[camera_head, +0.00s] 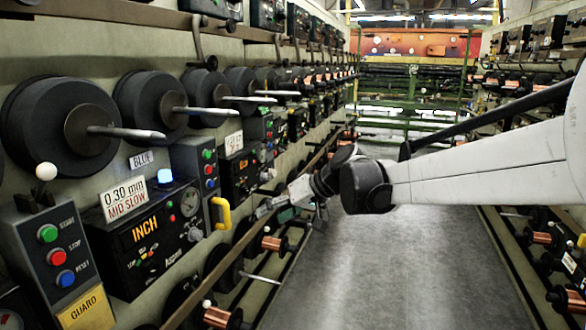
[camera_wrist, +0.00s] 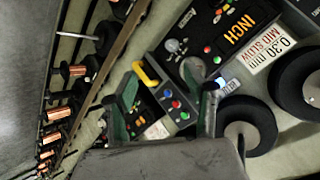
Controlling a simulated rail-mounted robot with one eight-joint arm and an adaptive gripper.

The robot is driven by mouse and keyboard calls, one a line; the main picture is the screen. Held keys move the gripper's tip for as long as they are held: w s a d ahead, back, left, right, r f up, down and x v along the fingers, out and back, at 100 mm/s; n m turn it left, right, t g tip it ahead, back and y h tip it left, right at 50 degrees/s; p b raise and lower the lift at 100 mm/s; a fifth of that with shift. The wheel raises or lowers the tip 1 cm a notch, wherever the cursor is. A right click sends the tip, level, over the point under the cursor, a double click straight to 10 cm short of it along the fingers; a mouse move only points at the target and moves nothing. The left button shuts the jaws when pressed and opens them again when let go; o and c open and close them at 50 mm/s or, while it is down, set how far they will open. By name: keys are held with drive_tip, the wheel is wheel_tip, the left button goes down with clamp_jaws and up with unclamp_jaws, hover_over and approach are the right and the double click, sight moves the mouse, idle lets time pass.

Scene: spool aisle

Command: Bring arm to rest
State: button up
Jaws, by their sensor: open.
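My white arm (camera_head: 480,165) reaches in from the right of the head view, across the aisle toward the left wall of machines. My gripper (camera_head: 275,208) is at its end, beside the control boxes and to the right of the yellow handle (camera_head: 221,213). In the wrist view my gripper (camera_wrist: 168,92) shows two green-lined fingers spread apart, with nothing held between them. The yellow handle (camera_wrist: 146,74) and a small panel with coloured buttons (camera_wrist: 172,98) show behind the gap. Whether the fingers touch anything is unclear.
A control box marked INCH (camera_head: 150,235), a button box with a white-knobbed lever (camera_head: 55,250) and black spools (camera_head: 65,130) line the left wall. Copper bobbins (camera_head: 272,244) sit low on it. The grey aisle floor (camera_head: 385,275) is clear.

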drive_tip(key=s+d+m+t+h+p, duration=0.1)
drive_tip(key=s+d+m+h+p, duration=0.1)
drive_tip(key=s+d, duration=1)
drive_tip(key=s+d+m+t+h+p, duration=0.2)
drive_tip(key=s+d+h, duration=0.5)
drive_tip(key=s+d, duration=0.5)
drive_tip(key=s+m+p, duration=0.1)
drive_tip(key=s, duration=0.6)
drive_tip(key=shift+d+p, duration=0.25)
drive_tip(key=shift+p, duration=0.15)
drive_tip(key=shift+s, duration=0.1)
